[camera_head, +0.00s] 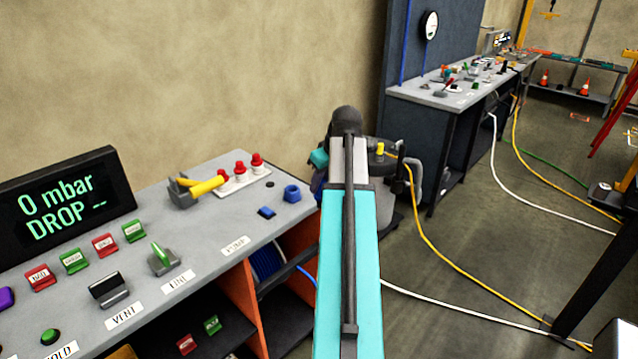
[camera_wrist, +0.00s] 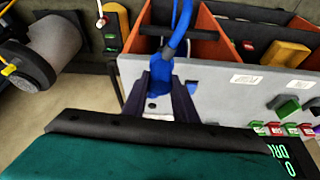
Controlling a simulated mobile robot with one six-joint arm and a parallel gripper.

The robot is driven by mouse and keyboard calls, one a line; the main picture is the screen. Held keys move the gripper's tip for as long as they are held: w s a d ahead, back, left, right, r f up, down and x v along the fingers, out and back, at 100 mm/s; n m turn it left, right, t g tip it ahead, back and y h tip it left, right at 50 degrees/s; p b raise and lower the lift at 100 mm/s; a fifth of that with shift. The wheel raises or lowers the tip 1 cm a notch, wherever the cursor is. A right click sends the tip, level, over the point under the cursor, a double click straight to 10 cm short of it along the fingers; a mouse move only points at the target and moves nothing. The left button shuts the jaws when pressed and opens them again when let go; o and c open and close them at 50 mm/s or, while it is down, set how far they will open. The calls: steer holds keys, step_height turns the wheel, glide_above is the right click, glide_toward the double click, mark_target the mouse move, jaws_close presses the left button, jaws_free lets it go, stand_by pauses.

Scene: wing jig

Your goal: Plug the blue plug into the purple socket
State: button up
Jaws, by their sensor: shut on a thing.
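In the wrist view, the blue plug (camera_wrist: 160,76) is between the two dark fingers of my gripper (camera_wrist: 166,98). My gripper is shut on it. A blue cable (camera_wrist: 181,30) rises from the plug and curves up out of the picture. In the head view my teal arm hides most of the gripper, and the plug cannot be made out clearly. A purple piece (camera_head: 6,298), cut off by the left edge of the head view, sits on the grey bench. I cannot tell whether it is the purple socket. No other purple socket shows clearly.
The grey bench (camera_head: 215,262) carries a black display (camera_head: 65,203), labelled switches, a yellow-handled tool (camera_head: 200,187), red-capped pieces (camera_head: 240,172) and a blue ring-shaped part (camera_head: 292,192). Orange dividers (camera_head: 245,303) stand below. Yellow and white cables cross the floor at right.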

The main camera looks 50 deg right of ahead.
steer(key=shift+r, duration=0.2)
stand_by(0.3)
steer(key=shift+r+p, duration=1.15)
steer(key=shift+r, duration=0.2)
steer(key=w+a+f+b, duration=0.1)
steer(key=w+a, duration=0.6)
steer(key=a, duration=0.5)
steer(key=w+a, duration=0.7)
steer(key=a, duration=0.5)
steer(key=w+a+n+b, duration=0.1)
steer(key=w+a, duration=0.2)
steer(key=a, duration=2.4)
steer(key=shift+a+f+n+y, duration=0.2)
steer(key=shift+f+n+y, duration=0.1)
steer(key=shift+f+n, duration=0.1)
